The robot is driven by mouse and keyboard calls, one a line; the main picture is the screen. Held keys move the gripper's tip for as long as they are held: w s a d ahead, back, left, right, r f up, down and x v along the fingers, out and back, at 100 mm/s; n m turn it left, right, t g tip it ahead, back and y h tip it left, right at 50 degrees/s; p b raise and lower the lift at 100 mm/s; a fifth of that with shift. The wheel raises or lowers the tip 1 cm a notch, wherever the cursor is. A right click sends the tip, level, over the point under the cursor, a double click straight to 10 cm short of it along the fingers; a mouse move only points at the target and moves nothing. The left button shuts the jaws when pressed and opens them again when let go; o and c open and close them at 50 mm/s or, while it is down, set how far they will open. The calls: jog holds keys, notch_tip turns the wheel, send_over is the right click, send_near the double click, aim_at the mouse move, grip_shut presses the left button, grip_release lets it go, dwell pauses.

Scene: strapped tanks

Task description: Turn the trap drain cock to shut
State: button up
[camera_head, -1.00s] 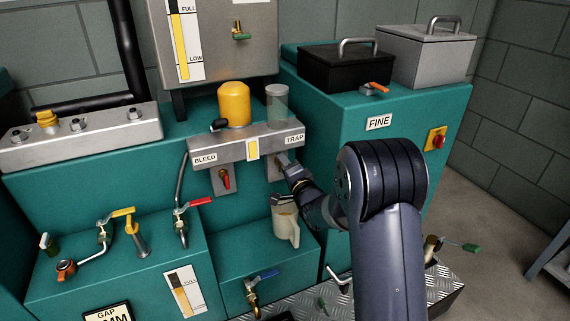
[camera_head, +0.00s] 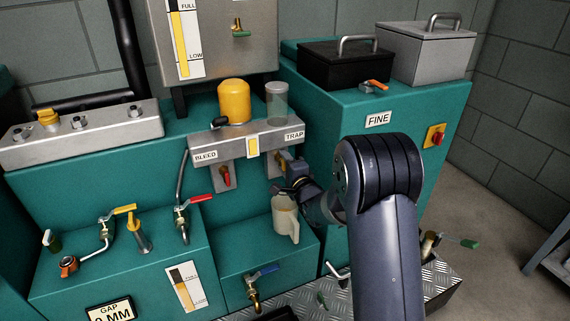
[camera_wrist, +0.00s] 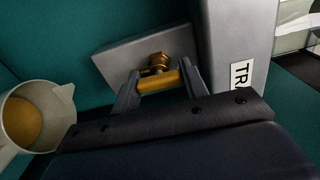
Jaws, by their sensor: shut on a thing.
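The trap drain cock (camera_wrist: 157,82) is a brass body with a yellow handle below the TRAP label (camera_head: 294,135). My gripper (camera_wrist: 160,84) is shut on the yellow handle, one finger on each side, in the wrist view. In the head view my gripper (camera_head: 290,166) is at the front of the cock and hides most of it. A pale jug (camera_head: 286,222) with amber liquid stands on the ledge below, and it also shows at the left of the wrist view (camera_wrist: 30,118).
The red-handled bleed cock (camera_head: 226,176) hangs left of my gripper under the same metal block (camera_head: 236,148). A clear bowl (camera_head: 277,101) and a yellow cap (camera_head: 234,103) stand on top. The teal FINE cabinet (camera_head: 395,145) is close on the right.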

jog(key=o, duration=1)
jog(key=p+v, duration=0.1)
jog(key=v, duration=0.9)
jog(key=shift+s+d+p, duration=0.15)
jog(key=shift+s+p, duration=0.2)
jog(key=shift+s, duration=0.05)
jog(key=b+x, duration=0.1)
jog(key=x, duration=1)
jog(key=shift+b, duration=0.35)
jog(key=shift+s+d, duration=0.1)
jog(key=shift+s, duration=0.05)
